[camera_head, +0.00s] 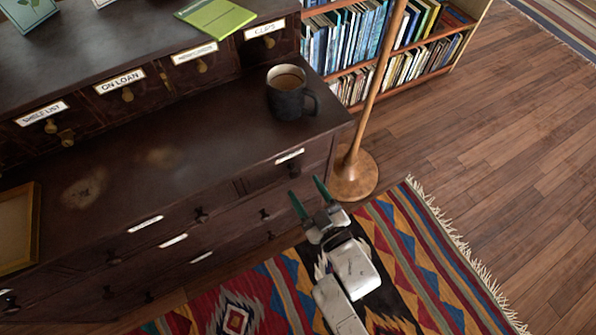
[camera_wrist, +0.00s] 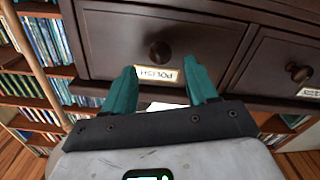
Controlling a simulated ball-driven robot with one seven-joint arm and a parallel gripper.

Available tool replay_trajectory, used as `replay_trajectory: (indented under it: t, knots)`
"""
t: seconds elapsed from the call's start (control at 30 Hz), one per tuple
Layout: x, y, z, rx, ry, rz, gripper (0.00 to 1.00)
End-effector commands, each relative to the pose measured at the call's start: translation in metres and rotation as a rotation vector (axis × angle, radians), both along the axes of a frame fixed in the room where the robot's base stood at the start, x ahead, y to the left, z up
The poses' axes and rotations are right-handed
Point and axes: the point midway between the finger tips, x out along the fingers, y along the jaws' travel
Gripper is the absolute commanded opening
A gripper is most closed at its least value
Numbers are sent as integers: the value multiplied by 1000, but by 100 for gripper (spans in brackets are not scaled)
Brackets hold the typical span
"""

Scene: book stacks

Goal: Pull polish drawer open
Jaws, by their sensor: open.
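The polish drawer (camera_wrist: 108,42) is dark wood with a round dark knob (camera_wrist: 160,52) and a brass-framed label (camera_wrist: 158,74) that reads POLISH upside down in the wrist view. The drawer front looks flush with the cabinet. My gripper (camera_wrist: 163,72) is open, with its two green fingers spread on either side of the label, pointing at the drawer front. The knob lies beyond the fingertips, roughly between them, and nothing is held. In the head view my gripper (camera_head: 311,196) is at the right end of the cabinet front. I cannot tell whether the fingertips touch the drawer.
A dark mug (camera_head: 289,100) stands on the cabinet ledge above. A wooden pole on a round base (camera_head: 353,178) stands close right of the cabinet, near my gripper. A bookshelf (camera_head: 400,48) is behind it. A patterned rug (camera_head: 405,255) covers the floor in front; bare floor lies right.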

Motion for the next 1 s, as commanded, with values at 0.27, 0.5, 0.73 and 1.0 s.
replay_trajectory:
  t: [0.27, 0.5, 0.73, 1.0]
  knots:
    - [37, 25, -1, 0, 0, 0, 58]
    - [48, 33, 0, 0, 0, 0, 58]
    - [49, 33, 0, -1, 1, 0, 58]
    - [48, 33, 0, -1, 1, 0, 34]
